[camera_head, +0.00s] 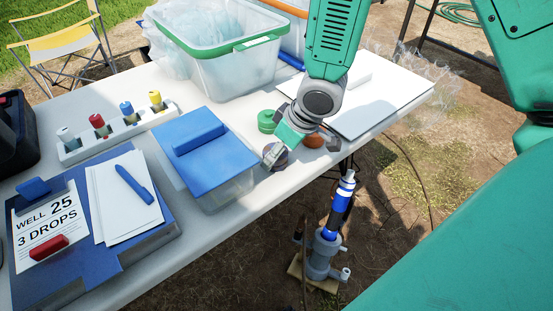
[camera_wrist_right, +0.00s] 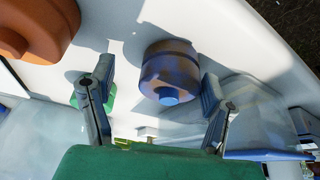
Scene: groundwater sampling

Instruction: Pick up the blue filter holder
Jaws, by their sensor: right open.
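The blue filter holder (camera_wrist_right: 171,72) is a round, capped piece, mottled blue and brown in the right wrist view, standing on the white table. In the head view it shows as a small dark round piece (camera_head: 277,158), partly covered by the gripper. My right gripper (camera_wrist_right: 158,72) is open, its two fingers on either side of the holder in the picture. The right finger looks very close to the holder; contact cannot be told. In the head view this gripper (camera_head: 277,150) is low over the table's edge. My left gripper is not in view.
An orange round piece (camera_wrist_right: 38,28) and a green one (camera_head: 267,121) stand close by. A blue-lidded box (camera_head: 209,152) is just left of the gripper. A clear tub (camera_head: 226,65) and a white board (camera_head: 384,101) lie behind. The table edge is near; a wellhead (camera_head: 324,253) stands below.

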